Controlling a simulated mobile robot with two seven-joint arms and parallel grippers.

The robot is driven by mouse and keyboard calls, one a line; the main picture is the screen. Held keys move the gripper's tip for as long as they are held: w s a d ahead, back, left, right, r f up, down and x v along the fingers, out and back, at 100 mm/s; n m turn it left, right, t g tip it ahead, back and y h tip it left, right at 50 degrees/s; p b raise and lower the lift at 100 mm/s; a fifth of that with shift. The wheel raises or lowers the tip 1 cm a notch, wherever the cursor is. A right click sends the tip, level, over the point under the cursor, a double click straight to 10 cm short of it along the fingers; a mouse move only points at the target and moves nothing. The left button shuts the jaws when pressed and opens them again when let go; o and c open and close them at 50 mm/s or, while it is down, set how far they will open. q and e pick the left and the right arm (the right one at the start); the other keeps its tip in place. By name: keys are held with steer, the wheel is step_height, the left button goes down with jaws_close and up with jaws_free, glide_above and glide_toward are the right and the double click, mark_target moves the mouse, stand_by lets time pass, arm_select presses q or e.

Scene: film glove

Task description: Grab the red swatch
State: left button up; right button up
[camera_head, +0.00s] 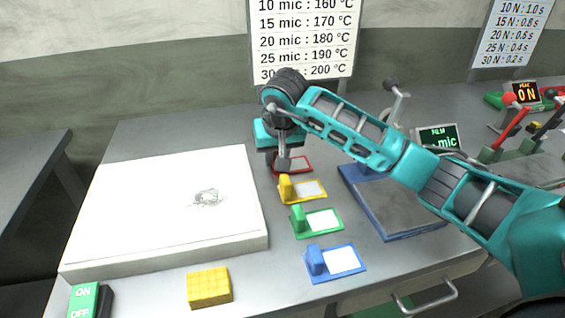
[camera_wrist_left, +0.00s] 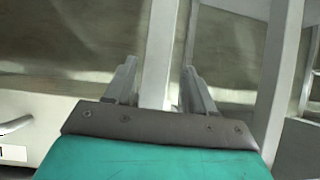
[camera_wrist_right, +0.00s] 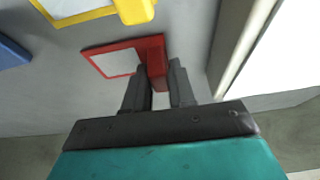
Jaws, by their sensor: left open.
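The red swatch (camera_head: 295,165) is a small red-framed plate with a pale panel and a raised red block. It is at the back of a row of swatches, partly hidden by my right gripper (camera_head: 282,163). In the right wrist view, the fingers of the right gripper (camera_wrist_right: 160,85) are close together on both sides of the red block of the red swatch (camera_wrist_right: 155,50). I cannot tell whether the swatch is clear of the table. My left gripper (camera_wrist_left: 158,85) is open and empty, away from the swatches, and is not in the head view.
Yellow (camera_head: 302,190), green (camera_head: 317,222) and blue (camera_head: 335,262) swatches lie in front of the red one. A white slab (camera_head: 165,230) is on the left, a yellow block (camera_head: 209,287) at the front. A blue-edged grey plate (camera_head: 400,210) lies right, under my right arm.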

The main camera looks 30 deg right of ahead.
jaws_close()
steer(key=shift+r, duration=0.15)
